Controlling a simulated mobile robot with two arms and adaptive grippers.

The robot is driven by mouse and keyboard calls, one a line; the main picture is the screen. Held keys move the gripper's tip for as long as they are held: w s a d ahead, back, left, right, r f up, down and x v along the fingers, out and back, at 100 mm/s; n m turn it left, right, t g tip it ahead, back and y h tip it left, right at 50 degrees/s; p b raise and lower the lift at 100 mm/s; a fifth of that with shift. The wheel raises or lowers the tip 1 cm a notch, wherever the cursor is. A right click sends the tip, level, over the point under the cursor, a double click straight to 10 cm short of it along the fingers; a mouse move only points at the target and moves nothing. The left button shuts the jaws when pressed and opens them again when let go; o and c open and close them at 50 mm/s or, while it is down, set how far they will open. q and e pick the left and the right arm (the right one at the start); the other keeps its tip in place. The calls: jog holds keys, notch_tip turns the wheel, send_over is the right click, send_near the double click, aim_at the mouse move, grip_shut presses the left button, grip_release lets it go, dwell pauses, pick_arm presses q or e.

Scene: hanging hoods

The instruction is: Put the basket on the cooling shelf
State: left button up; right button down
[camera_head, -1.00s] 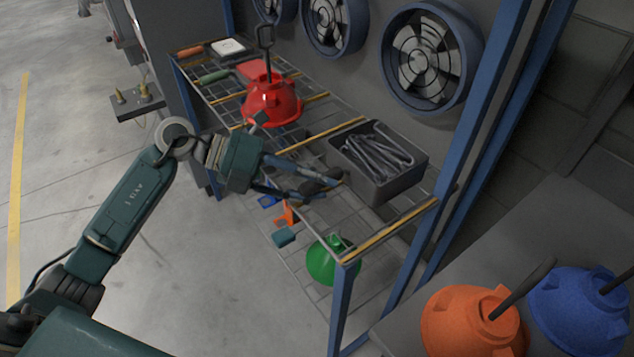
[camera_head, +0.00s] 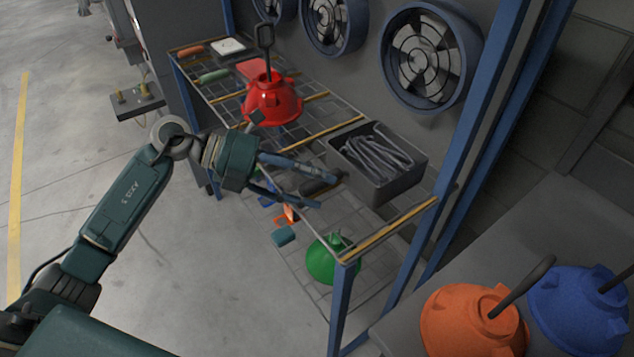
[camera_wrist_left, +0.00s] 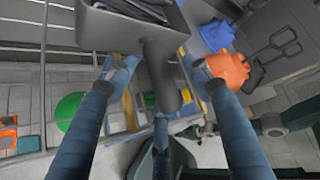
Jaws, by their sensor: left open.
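The dark grey basket (camera_head: 378,168), filled with bent grey rods, rests on the near right end of the wire shelf (camera_head: 395,228) under the wall fans. Its thick handle (camera_head: 322,184) sticks out over the shelf's front side. My left gripper (camera_head: 326,190) is open, with one finger on each side of the handle. In the left wrist view, the basket (camera_wrist_left: 125,27) shows at the top and its handle (camera_wrist_left: 160,75) points down between the spread fingers (camera_wrist_left: 157,68). I cannot tell whether a finger touches the handle. My right gripper is not in view.
A red hood (camera_head: 271,100) stands on the shelf left of the basket. A green hood (camera_head: 333,262) is on the lower level. Orange (camera_head: 470,322) and blue (camera_head: 580,310) hoods sit at lower right. A blue post (camera_head: 341,308) stands at the shelf's near corner.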

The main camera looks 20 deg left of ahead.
pick_arm(q)
jog(key=v, duration=1.1)
jog(key=shift+a+b, duration=0.2)
jog(key=shift+b, duration=0.1)
jog(key=shift+s, duration=0.1)
